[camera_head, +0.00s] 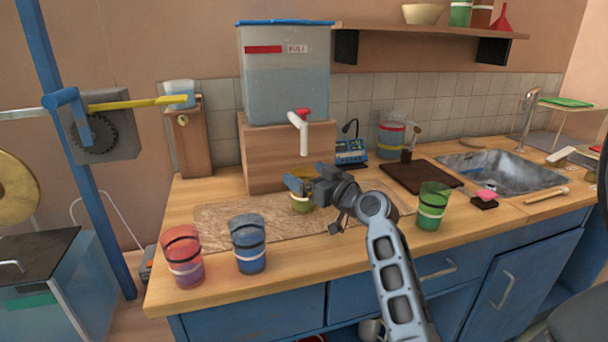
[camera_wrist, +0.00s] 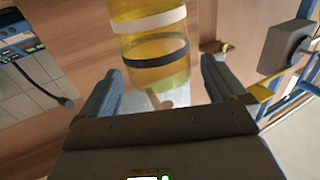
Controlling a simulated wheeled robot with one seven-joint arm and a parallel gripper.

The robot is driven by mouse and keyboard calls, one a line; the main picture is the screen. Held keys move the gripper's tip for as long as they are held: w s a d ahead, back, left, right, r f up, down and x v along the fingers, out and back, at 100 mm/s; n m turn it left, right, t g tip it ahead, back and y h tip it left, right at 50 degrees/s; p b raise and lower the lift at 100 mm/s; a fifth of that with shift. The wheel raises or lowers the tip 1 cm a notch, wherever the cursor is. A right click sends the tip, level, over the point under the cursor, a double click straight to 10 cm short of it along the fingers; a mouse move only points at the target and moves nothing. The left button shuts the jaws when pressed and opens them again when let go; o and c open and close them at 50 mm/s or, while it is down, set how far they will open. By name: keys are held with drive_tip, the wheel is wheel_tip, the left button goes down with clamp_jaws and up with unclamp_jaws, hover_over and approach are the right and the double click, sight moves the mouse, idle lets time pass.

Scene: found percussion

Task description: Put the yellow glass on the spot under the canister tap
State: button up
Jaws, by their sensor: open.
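The yellow glass (camera_head: 303,203) stands in front of the wooden block, roughly below the white canister tap (camera_head: 300,130) with its red handle. My gripper partly hides it in the head view. In the wrist view the yellow glass (camera_wrist: 150,72), with a white and a black band, shows between my two fingers, with gaps at both sides. My gripper (camera_head: 300,183) is open; it also shows in the wrist view (camera_wrist: 160,75). The canister (camera_head: 285,85) sits on the wooden block (camera_head: 265,165). The spot itself is hidden, so I cannot tell whether the glass is centred on it.
A red glass (camera_head: 183,260) and a blue glass (camera_head: 248,248) stand at the counter's front left. A green glass (camera_head: 432,207) stands right of my arm. A dark board (camera_head: 420,177) and the sink (camera_head: 490,172) lie further right. A blue device (camera_head: 351,151) stands behind.

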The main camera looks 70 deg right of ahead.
drive_tip(key=b+v, duration=0.2)
drive_tip(key=v, duration=0.8)
drive_tip(key=shift+s, duration=0.15)
